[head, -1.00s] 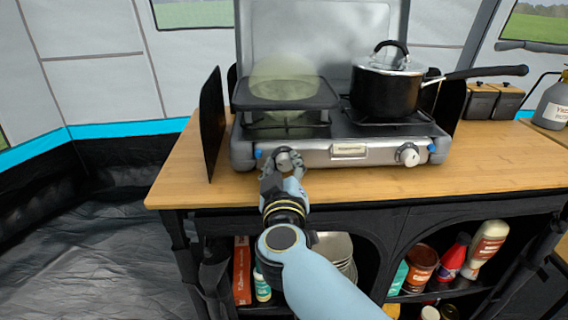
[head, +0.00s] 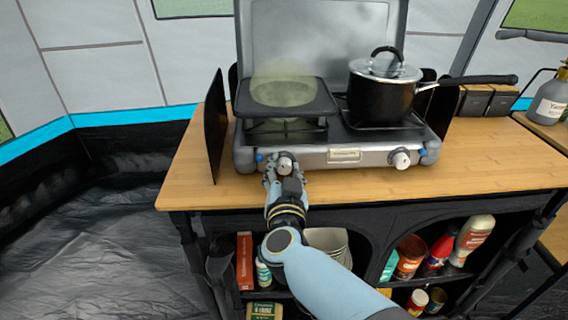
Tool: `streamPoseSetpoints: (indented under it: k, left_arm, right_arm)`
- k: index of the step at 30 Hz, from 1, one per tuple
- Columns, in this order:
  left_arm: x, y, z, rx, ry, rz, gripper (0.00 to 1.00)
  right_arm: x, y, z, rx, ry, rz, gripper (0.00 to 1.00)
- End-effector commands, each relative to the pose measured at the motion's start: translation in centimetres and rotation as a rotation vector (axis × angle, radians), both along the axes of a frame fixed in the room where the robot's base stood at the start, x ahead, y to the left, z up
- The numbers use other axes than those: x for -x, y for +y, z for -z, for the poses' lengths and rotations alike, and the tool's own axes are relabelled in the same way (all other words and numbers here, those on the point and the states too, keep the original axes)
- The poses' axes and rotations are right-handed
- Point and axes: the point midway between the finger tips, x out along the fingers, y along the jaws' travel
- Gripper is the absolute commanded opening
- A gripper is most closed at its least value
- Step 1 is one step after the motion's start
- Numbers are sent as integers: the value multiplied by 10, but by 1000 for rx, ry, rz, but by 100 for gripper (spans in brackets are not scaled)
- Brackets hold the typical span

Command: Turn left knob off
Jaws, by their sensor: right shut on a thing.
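The camping stove (head: 345,157) stands on the wooden counter with its lid raised. Its left knob (head: 285,162) is on the left of the front panel. My right gripper (head: 284,172) is at this knob, its fingers around it and shut on it. The fingers and hand cover much of the knob, so its marking is hard to read. The right knob (head: 400,158) is free, with a white face. My left gripper is not in view.
A dark flat pan (head: 286,108) sits on the left burner with a pale hazy disc over it. A black lidded pot (head: 380,98) is on the right burner, its handle pointing right. Black side panels flank the stove. Shelves below the counter (head: 480,180) hold bottles and bowls.

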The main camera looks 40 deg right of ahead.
Motion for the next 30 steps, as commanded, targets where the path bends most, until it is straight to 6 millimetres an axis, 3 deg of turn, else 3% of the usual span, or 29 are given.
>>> streamPoseSetpoints:
  k: [13, 30]
  left_arm:
    - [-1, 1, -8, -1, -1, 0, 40]
    - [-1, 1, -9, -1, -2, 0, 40]
  right_arm:
    - [0, 0, 1, -231, -139, -1, 1]
    - [1, 0, 1, -281, -169, -1, 1]
